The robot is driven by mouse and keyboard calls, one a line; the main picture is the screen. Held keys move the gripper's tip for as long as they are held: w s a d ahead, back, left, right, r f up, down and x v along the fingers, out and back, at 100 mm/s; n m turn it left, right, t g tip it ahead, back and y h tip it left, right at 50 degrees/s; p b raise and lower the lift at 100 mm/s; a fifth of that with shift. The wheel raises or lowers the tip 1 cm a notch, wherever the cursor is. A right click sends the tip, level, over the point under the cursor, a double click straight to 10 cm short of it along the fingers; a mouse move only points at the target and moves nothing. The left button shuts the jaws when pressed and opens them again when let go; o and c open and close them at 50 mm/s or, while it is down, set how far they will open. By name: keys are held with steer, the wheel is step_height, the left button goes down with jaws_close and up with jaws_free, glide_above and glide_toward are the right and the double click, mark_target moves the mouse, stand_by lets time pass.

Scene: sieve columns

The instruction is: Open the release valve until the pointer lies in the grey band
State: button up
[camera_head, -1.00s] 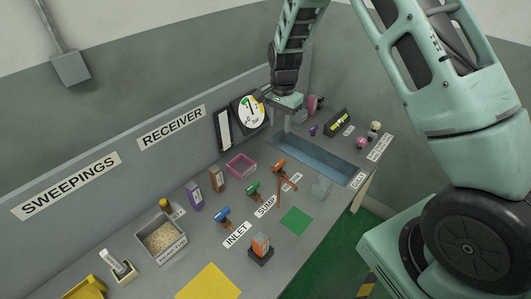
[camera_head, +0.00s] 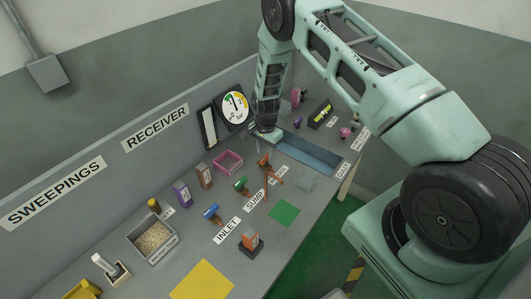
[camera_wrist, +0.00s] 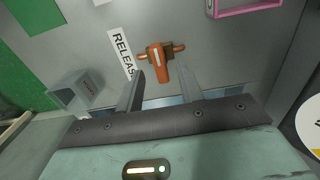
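The release valve (camera_head: 264,160) has an orange handle and stands on the bench beside the RELEASE label. In the wrist view the valve handle (camera_wrist: 160,64) lies just beyond and between my two fingertips. My gripper (camera_wrist: 162,80) is open and nothing is held; contact with the handle cannot be made out. In the head view my gripper (camera_head: 268,137) is just behind the valve, its fingers mostly hidden. The round gauge (camera_head: 235,108) on the back wall has a white face with green and yellow parts. Its dark pointer is roughly upright; the grey band is too small to tell.
A green-handled valve (camera_head: 241,184) and a blue-handled valve (camera_head: 212,212) stand to the left. A pink tray (camera_head: 228,162) lies behind them. A blue trough (camera_head: 312,154) is to the right. A translucent block (camera_head: 307,180) sits near the release valve.

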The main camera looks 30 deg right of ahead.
steer(key=shift+f, duration=1.1)
jaws_close()
